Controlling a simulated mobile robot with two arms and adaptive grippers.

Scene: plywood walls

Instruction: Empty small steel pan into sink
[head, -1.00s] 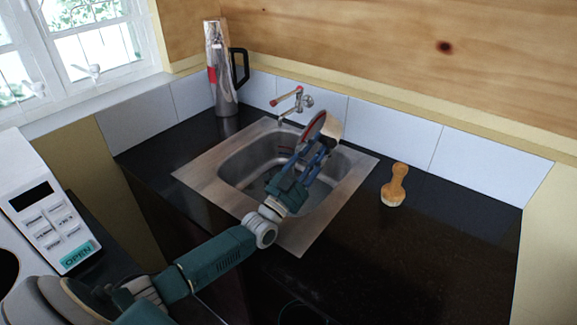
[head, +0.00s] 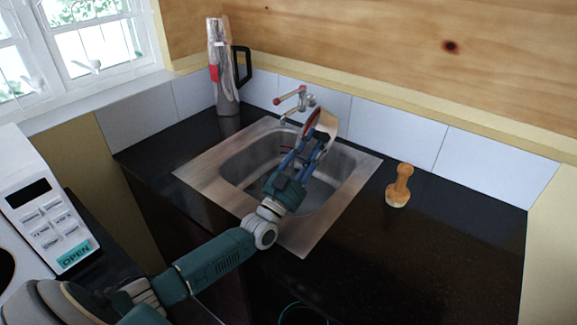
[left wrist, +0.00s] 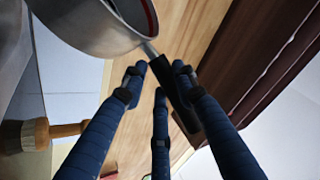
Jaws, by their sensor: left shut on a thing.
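The small steel pan (head: 326,124) is tipped steeply on its side above the far right part of the sink (head: 205,172). In the left wrist view, its steel body (left wrist: 88,24) shows at the upper left, with a dark, reddish inside partly visible. My left gripper (head: 310,145) is over the sink, its blue fingers shut on the pan's black handle (left wrist: 182,98). Whether anything is left inside the pan cannot be made out. My right gripper is not in view.
A faucet (head: 300,98) stands behind the sink, close to the pan. A tall steel flask (head: 222,75) is at the back left. A wooden brush (head: 399,187) stands right of the sink. A white microwave (head: 45,215) is at the left. The dark counter at the right front is clear.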

